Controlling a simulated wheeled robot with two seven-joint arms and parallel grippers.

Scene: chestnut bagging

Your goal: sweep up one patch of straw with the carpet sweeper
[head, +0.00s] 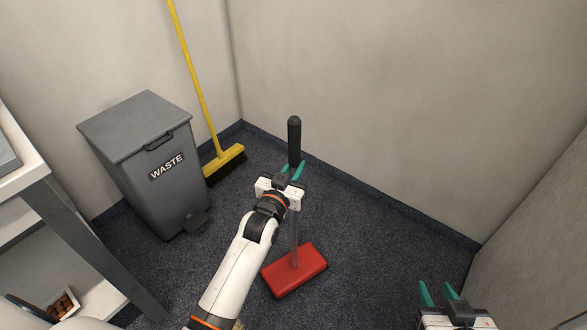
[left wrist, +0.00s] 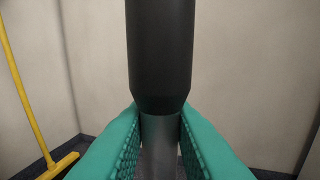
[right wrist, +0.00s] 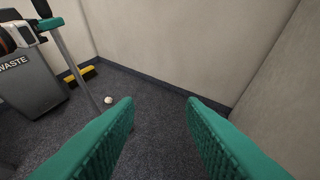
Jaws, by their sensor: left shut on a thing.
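The carpet sweeper stands upright on the dark carpet, with a red head (head: 294,271), a thin grey shaft and a black handle grip (head: 294,140). My left gripper (head: 293,168) is shut on the shaft just below the grip. The left wrist view shows its teal fingers on both sides of the grey shaft (left wrist: 160,140). My right gripper (head: 436,288) is open and empty at the lower right; its fingers are wide apart in the right wrist view (right wrist: 160,105). No patch of straw shows clearly; a small tan bit beside my left arm at the bottom edge is too small to tell.
A grey waste bin (head: 140,165) and a yellow broom (head: 222,162) stand by the back-left corner. A shelf unit (head: 75,235) with a small box of brown nuts (head: 62,303) is at left. A small pale round thing (right wrist: 108,100) lies on the carpet. Carpet right of the sweeper is clear.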

